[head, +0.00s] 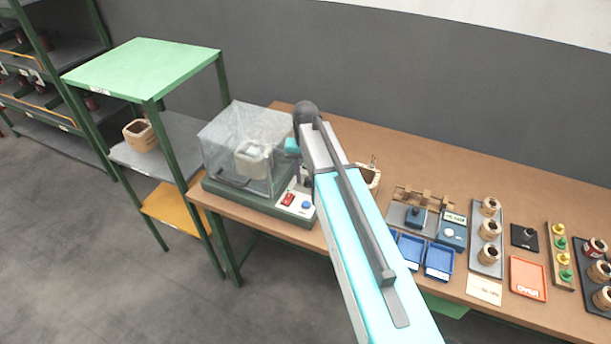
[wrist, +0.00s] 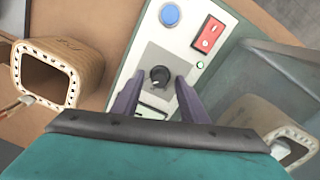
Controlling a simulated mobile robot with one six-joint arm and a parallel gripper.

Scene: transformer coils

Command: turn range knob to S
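A small round black knob (wrist: 159,76) with a light pointer mark sits on a dark grey plate of the machine's pale panel (wrist: 184,45). The markings around it are too small to read, so I cannot tell its setting. My gripper (wrist: 160,82) is open, with one dark finger on each side of the knob in the wrist view. I see a gap on both sides and cannot tell the height of the fingertips above the panel. In the head view my arm hides the knob and most of the gripper.
The panel carries a blue button (wrist: 170,15), a red switch (wrist: 208,36) and a green lamp (wrist: 200,65). A clear hood (head: 232,140) covers a coil (wrist: 290,140) beside it. Another coil (wrist: 45,75) stands left of the panel. Trays and a meter (head: 453,232) lie on the bench's right.

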